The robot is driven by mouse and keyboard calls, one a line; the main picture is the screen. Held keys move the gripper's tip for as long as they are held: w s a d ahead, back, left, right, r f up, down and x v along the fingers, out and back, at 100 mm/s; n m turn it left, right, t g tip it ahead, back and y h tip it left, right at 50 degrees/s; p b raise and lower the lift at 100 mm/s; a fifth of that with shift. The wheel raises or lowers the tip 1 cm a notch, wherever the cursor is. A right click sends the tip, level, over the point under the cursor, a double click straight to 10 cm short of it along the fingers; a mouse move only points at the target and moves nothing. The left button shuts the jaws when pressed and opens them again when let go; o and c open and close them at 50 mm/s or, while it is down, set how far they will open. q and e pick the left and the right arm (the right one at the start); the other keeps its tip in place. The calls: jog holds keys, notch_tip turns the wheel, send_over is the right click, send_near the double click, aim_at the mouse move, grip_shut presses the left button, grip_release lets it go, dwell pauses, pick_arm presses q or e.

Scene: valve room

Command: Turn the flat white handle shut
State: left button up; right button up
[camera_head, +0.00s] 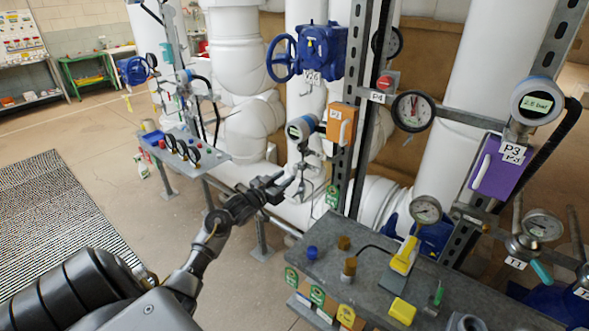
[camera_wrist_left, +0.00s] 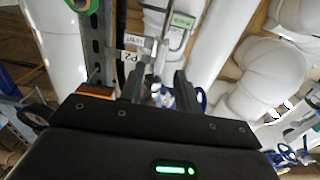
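My left gripper (camera_head: 284,184) reaches from the lower left to the white pipework in the middle of the head view. Its two dark fingers are apart in the left wrist view (camera_wrist_left: 160,88), with nothing clearly held between them. A small pale valve fitting (camera_head: 304,166) sits just beyond the fingertips, below a round blue gauge. The flat white handle cannot be told apart surely from the white pipes behind it. My right gripper is not in view.
An orange box (camera_head: 341,124) and a steel upright stand right of the gripper. A grey bench (camera_head: 330,262) with caps and yellow-handled parts is at the lower right. A blue handwheel (camera_head: 282,58) is above. Open floor lies left.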

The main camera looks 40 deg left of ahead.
aim_at(293, 172)
pick_arm(q)
jog(key=w+p, duration=0.1)
jog(key=w, duration=0.5)
jog(key=shift+s, duration=0.1)
jog(key=shift+c, duration=0.2)
grip_shut()
